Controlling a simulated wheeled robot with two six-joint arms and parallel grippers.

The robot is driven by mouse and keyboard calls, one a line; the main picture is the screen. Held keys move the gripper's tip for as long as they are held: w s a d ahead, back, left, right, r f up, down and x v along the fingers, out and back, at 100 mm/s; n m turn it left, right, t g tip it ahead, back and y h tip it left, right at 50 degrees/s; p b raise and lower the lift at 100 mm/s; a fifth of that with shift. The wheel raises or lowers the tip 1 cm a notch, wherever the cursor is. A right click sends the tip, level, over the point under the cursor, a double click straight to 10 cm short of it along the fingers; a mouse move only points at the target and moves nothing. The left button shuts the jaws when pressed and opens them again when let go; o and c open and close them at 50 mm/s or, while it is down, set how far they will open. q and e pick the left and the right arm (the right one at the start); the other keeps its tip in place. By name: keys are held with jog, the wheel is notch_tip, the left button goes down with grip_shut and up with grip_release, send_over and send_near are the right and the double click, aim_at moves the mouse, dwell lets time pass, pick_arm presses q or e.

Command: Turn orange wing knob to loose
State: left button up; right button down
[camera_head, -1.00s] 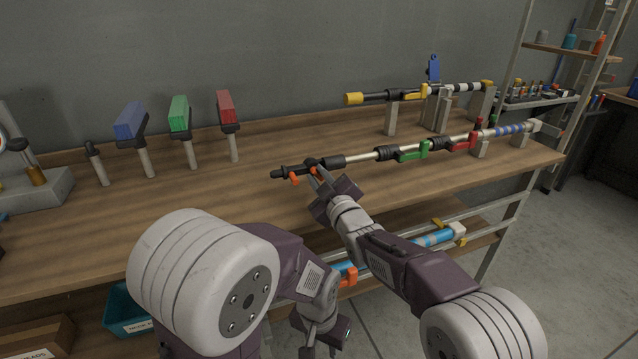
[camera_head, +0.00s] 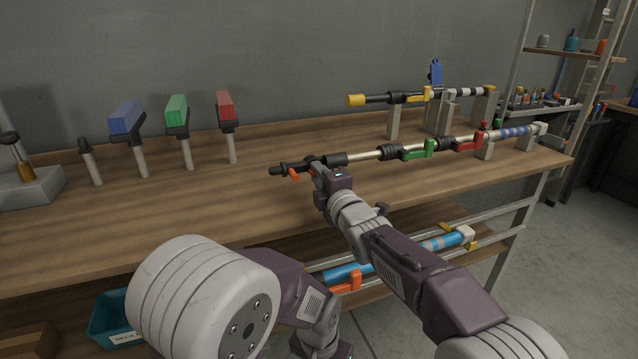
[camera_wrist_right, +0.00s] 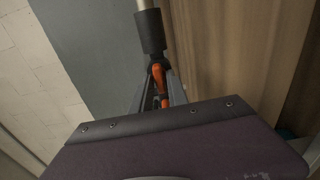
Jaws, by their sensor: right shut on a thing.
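The orange wing knob (camera_head: 295,174) sits under the black left end of a long horizontal pole (camera_head: 365,155) above the bench. Only part of it shows in the head view. In the right wrist view the orange knob (camera_wrist_right: 158,80) lies between the fingers, below a black sleeve (camera_wrist_right: 151,32). My right gripper (camera_head: 314,170) is at the knob and shut on it; its fingers (camera_wrist_right: 160,97) show in the wrist view on both sides of the orange. My left gripper (camera_head: 322,345) hangs low in front of the bench, partly cut off; its jaws are not clear.
Green (camera_head: 418,151) and red (camera_head: 467,142) clamps sit farther right on the pole. A second pole with a yellow end (camera_head: 356,100) stands behind. Blue (camera_head: 127,118), green (camera_head: 177,109) and red (camera_head: 225,104) blocks stand on posts at left. The front bench top is clear.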

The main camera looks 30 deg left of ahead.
jog(key=shift+f+n+b, duration=0.15)
jog(key=shift+n+b, duration=0.8)
jog(key=shift+n, duration=0.35)
jog(key=c, duration=1.5)
grip_release()
jog(key=shift+s+d, duration=0.2)
jog(key=shift+d, duration=0.05)
jog(key=b+v, duration=0.1)
jog(key=v, duration=0.7)
jog(key=shift+s+d, duration=0.15)
jog(key=shift+d, duration=0.05)
